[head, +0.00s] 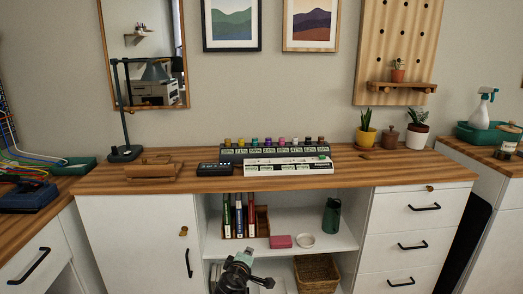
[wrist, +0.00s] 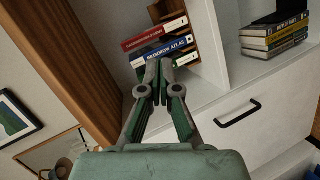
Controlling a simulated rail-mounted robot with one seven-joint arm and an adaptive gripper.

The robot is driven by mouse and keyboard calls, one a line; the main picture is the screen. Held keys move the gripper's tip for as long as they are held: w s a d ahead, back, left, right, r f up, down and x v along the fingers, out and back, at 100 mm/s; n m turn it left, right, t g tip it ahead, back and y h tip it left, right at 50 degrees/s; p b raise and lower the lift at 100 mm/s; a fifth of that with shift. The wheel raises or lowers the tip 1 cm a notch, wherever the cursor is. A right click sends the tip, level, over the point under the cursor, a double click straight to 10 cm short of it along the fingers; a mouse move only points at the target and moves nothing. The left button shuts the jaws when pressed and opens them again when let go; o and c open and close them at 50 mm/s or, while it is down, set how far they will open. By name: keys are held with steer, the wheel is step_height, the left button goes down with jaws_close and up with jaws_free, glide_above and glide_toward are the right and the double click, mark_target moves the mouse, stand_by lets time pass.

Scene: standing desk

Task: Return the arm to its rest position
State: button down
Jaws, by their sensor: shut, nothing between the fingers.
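My gripper (wrist: 158,68) shows in the wrist view with its two green-grey fingers together and nothing between them. The fingertips appear in front of the books (wrist: 160,45) in the open shelf, which have red, blue and green covers. I cannot tell whether they touch. In the head view, part of my arm (head: 238,272) shows low in the middle, in front of the open shelf and below the desk top. The fingers cannot be made out clearly there.
The wooden desk top (head: 345,180) carries a lamp (head: 125,152), a white strip device (head: 288,166) and potted plants (head: 366,135). The shelf holds a pink box (head: 280,241), a green bottle (head: 331,216) and a basket (head: 317,274). Drawers (head: 417,230) stand to the right.

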steer(key=s+d+f+m+g+h, duration=0.2)
steer(key=s+d+f+g, duration=0.1)
steer(key=d+f, duration=0.3)
steer(key=s+d+f+m+g+h, duration=0.1)
steer(key=s+d+f+m+g, duration=0.2)
steer(key=f, duration=0.4)
steer(key=s+d+f+m+g, duration=0.2)
steer(key=s+d+f+g, duration=0.35)
steer(key=s+f, duration=0.4)
steer(key=s+d+f+m+g, duration=0.2)
steer(key=s+d+f+g, duration=0.4)
steer(key=s, duration=0.7)
steer(key=s+d+f+m+g+y, duration=0.2)
steer(key=s+f+g, duration=0.15)
steer(key=s, duration=0.65)
steer(key=s+d+f+m+g+y, duration=0.1)
steer(key=s+f+m+g+y, duration=0.3)
steer(key=s, duration=0.6)
step_height(320, 180, up, 17)
steer(key=w+a+n+t+p, duration=0.1)
steer(key=t+p, duration=0.3)
steer(key=p, duration=2.4)
steer(key=shift+w+a+f+n+h, duration=0.15)
steer(key=shift+n+h, duration=0.25)
steer(key=shift+n, duration=0.1)
steer(key=shift+f, duration=0.1)
